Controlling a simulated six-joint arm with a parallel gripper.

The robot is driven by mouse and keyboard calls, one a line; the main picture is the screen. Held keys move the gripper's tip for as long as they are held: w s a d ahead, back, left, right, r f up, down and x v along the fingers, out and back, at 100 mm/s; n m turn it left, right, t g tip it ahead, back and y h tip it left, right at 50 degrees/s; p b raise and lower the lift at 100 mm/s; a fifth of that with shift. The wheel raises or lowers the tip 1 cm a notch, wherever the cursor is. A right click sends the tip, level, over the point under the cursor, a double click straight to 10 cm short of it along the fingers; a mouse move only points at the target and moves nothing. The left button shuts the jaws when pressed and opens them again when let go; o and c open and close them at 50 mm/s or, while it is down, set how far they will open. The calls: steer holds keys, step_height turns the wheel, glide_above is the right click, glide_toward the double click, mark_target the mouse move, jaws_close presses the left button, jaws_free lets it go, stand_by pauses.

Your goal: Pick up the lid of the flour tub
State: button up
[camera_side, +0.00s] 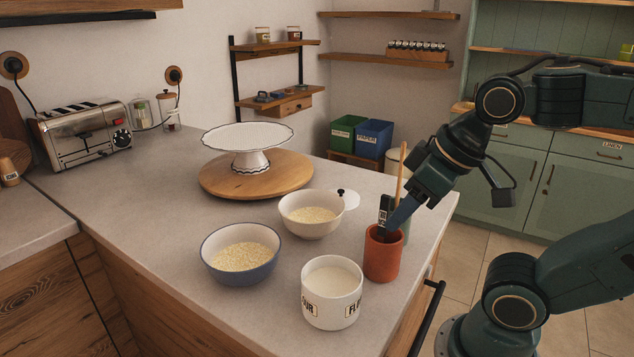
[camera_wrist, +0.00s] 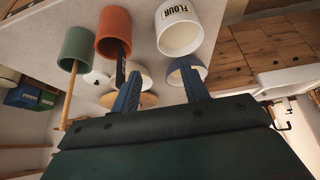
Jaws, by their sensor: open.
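The flour tub (camera_side: 332,308) is white, labelled FLOUR, and stands uncovered near the counter's front edge, with pale flour inside. It also shows in the wrist view (camera_wrist: 180,36). A white round lid with a black knob (camera_side: 349,201) lies flat on the counter behind the cream bowl, which hides part of it. In the wrist view the lid (camera_wrist: 97,77) is small, left of the fingers. My gripper (camera_side: 397,213) is open with nothing held, low above the terracotta pot in the side view. Its two fingers (camera_wrist: 158,85) stand apart in the wrist view.
The terracotta pot (camera_side: 382,258) holds a black labelled handle (camera_side: 384,211) close to my fingers. A green pot (camera_wrist: 78,47) with a wooden stick stands beside it. The cream bowl (camera_side: 308,228), blue bowl (camera_side: 240,275) and cake stand (camera_side: 250,139) on a wooden board occupy the counter.

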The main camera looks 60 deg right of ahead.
steer(key=w+d+r+n+g, duration=0.1)
steer(key=w+d+r, duration=0.1)
steer(key=w, duration=0.2)
steer(key=w+d+r+n, duration=0.1)
steer(key=w+d+r, duration=0.1)
steer(key=w+r, duration=0.15)
steer(key=n+g, duration=0.5)
steer(key=n, duration=0.2)
glide_above(341, 190)
steer(key=shift+s+d+f, duration=0.1)
steer(key=shift+f, duration=9.4)
steer(key=shift+f, duration=2.6)
